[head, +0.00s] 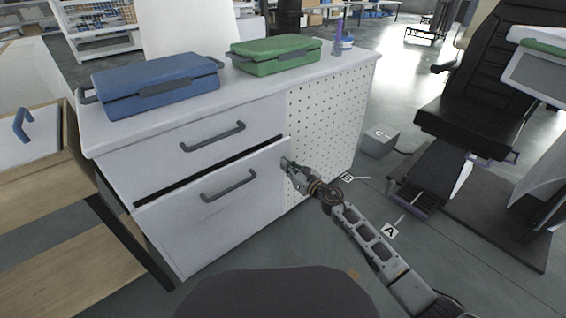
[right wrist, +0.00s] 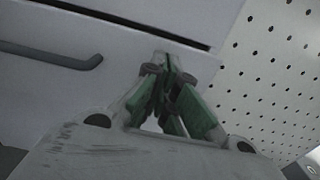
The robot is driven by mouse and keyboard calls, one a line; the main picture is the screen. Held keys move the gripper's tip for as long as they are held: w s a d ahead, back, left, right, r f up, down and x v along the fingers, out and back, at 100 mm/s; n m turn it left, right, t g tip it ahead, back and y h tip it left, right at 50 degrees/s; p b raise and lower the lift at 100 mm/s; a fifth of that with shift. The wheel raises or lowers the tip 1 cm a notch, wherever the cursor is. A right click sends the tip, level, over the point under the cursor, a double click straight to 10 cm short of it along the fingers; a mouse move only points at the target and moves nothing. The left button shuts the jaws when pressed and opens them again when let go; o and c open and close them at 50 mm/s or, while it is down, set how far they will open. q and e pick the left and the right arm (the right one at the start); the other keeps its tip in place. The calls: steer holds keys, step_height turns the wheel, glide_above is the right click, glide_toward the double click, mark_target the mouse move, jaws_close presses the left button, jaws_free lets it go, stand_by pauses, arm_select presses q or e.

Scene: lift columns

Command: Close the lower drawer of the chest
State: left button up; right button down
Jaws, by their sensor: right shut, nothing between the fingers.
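The white chest (head: 325,135) stands ahead with two drawers. The upper drawer (head: 165,150) has a dark bar handle (head: 212,136) and looks shut. The lower drawer (head: 180,230) has its own dark handle (head: 228,186), and a dark gap shows above its front, so it stands a little out. My right gripper (head: 287,162) is shut and empty at the upper right corner of the lower drawer's front. In the right wrist view the closed fingers (right wrist: 168,85) point at the drawer front, close to the dark gap; whether they touch cannot be told. My left gripper is not in view.
A blue case (head: 155,85) and a green case (head: 277,55) lie on the chest top. A wooden unit (head: 45,190) stands close on the left. A black chair (head: 490,90) and a grey box (head: 380,140) are on the right. Floor in front is clear.

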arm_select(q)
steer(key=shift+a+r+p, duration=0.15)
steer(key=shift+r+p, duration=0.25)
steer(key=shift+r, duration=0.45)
arm_select(e)
steer(key=v, duration=0.6)
steer(key=shift+s+d, duration=0.1)
